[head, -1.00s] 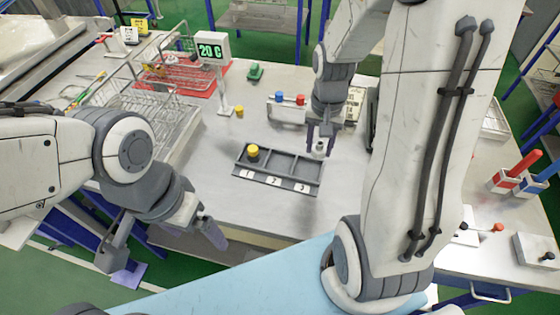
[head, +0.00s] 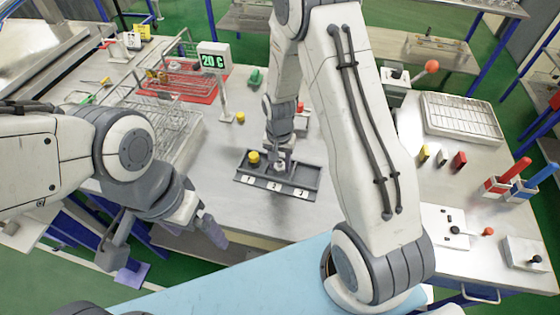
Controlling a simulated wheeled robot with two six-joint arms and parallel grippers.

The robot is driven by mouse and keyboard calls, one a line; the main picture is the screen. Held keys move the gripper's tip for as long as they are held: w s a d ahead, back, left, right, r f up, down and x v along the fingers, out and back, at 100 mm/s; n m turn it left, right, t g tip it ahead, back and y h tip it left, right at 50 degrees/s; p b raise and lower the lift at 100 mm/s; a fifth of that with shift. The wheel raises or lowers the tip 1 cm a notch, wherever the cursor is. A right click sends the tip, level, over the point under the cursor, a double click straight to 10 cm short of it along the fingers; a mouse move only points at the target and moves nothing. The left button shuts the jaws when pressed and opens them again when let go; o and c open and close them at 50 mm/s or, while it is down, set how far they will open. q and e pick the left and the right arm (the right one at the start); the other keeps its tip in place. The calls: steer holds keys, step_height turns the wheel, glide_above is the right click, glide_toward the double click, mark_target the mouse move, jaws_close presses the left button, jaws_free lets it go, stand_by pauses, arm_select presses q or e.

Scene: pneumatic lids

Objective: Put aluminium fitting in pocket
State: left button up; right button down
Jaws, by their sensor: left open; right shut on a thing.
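A dark grey tray (head: 304,178) with pockets labelled 1, 2 and 3 lies on the metal table. A yellow-topped fitting (head: 253,156) stands in pocket 1. My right gripper (head: 281,160) is shut on the small silver aluminium fitting (head: 279,166), which is at the middle pocket, number 2. The fingers partly hide it, and I cannot tell whether it touches the pocket floor. Pocket 3 looks empty. My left gripper (head: 165,243) is open and empty, off the table's front edge at the left.
Another yellow piece (head: 240,117) stands behind the tray, near the 20 C display (head: 213,58). Wire baskets (head: 165,120) stand at the left. A green item (head: 256,77) and a red-topped piece (head: 300,108) are farther back. The table in front of the tray is clear.

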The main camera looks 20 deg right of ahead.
steer(key=shift+f, duration=0.1)
steer(key=shift+f, duration=0.15)
steer(key=c, duration=0.7)
jaws_free()
